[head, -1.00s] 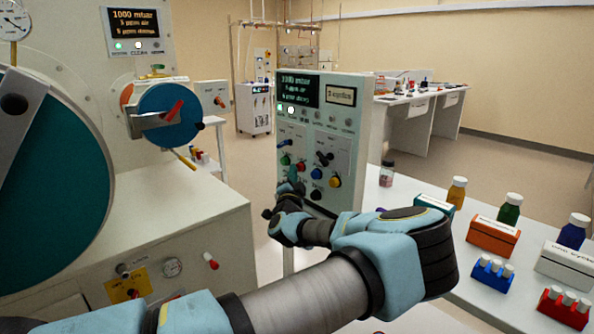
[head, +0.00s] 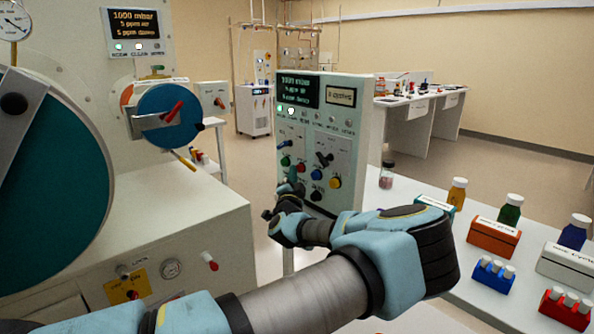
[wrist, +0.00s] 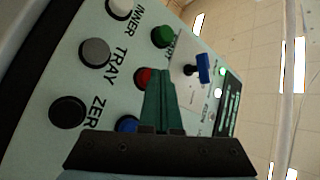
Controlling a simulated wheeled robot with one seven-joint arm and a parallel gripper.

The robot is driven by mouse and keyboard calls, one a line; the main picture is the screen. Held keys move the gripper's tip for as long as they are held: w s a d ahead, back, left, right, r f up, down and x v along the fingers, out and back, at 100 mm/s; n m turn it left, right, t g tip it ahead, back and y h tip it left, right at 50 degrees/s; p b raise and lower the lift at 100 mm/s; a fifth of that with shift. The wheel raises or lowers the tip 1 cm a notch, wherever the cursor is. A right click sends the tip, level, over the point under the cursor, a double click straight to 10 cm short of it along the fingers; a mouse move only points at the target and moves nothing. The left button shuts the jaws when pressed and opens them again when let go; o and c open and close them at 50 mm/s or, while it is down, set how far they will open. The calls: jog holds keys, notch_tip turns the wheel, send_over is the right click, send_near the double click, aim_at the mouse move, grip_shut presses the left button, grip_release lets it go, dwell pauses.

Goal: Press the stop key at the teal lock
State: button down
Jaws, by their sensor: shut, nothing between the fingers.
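The control panel (head: 345,125) stands upright in the middle of the head view, with a display and rows of coloured keys. A red key (wrist: 145,77), likely the stop key, sits below the green key (wrist: 163,36) in the wrist view; its own label is hidden. It also shows in the head view (head: 301,167). My gripper (wrist: 160,78) is shut and empty, its green fingertips overlapping the red key's right edge in the wrist view. I cannot tell whether they touch it. The round teal door (head: 55,190) is at the left, with a smaller blue-teal door (head: 168,115) beyond.
Close to the fingers are a blue key (wrist: 128,123), a grey key (wrist: 95,52), a black key (wrist: 68,112) and a blue-handled switch (wrist: 204,68). A white bench (head: 440,245) with bottles and boxes stands at right. Open floor lies behind the panel.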

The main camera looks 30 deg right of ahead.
jog(key=shift+s+a, duration=0.2)
jog(key=shift+a, duration=0.55)
jog(key=shift+s+a+p, duration=0.25)
jog(key=shift+a, duration=1)
jog(key=shift+s+a+p, duration=0.2)
jog(key=shift+a, duration=1)
